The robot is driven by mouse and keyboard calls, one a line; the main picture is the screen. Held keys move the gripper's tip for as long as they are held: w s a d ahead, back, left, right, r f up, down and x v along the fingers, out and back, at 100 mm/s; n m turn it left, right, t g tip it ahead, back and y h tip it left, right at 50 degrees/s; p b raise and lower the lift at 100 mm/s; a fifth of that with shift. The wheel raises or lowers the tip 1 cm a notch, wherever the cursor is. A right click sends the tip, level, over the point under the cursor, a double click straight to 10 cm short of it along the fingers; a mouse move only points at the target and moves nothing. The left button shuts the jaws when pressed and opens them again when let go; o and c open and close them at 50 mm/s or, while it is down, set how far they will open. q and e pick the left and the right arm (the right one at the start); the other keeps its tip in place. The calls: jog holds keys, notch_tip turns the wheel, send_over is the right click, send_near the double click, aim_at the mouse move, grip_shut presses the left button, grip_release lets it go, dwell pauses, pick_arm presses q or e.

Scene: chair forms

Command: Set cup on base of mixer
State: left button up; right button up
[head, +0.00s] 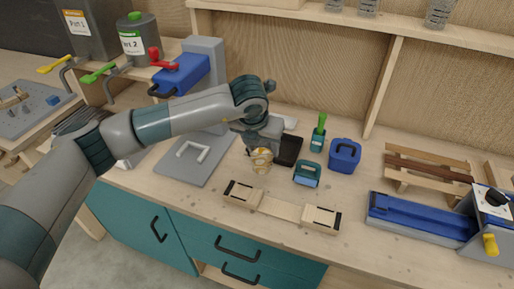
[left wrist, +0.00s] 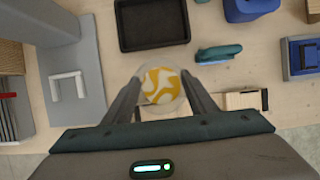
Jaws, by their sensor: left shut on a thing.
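The cup (head: 262,160) is clear with a yellow and white swirled filling. My left gripper (head: 258,148) is shut on it, and in the left wrist view the cup (left wrist: 161,88) sits between the two fingers (left wrist: 160,98). The mixer (head: 198,155) stands to the left of the cup, a grey machine with a blue head. Its flat grey base carries a white U-shaped bracket (head: 191,151); in the left wrist view the base (left wrist: 77,112) is left of the cup. Nothing stands inside the bracket. My right gripper is not in view.
A black tray (head: 288,150) lies just behind the cup. A pale wooden clamp-like piece (head: 280,206) lies in front of it. A teal box (head: 307,173), a blue container (head: 344,155) and a blue long tool (head: 422,218) are to the right.

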pick_arm(q)
jog(key=w+a+f+p, duration=0.2)
jog(key=w+f, duration=0.1)
jog(key=w, duration=0.2)
jog(key=shift+a+f, duration=0.15)
notch_tip(320, 180, down, 4)
jog(key=p, duration=0.2)
jog(key=shift+r+p, duration=0.25)
jog(key=shift+p, duration=0.15)
jog(key=shift+f, duration=0.2)
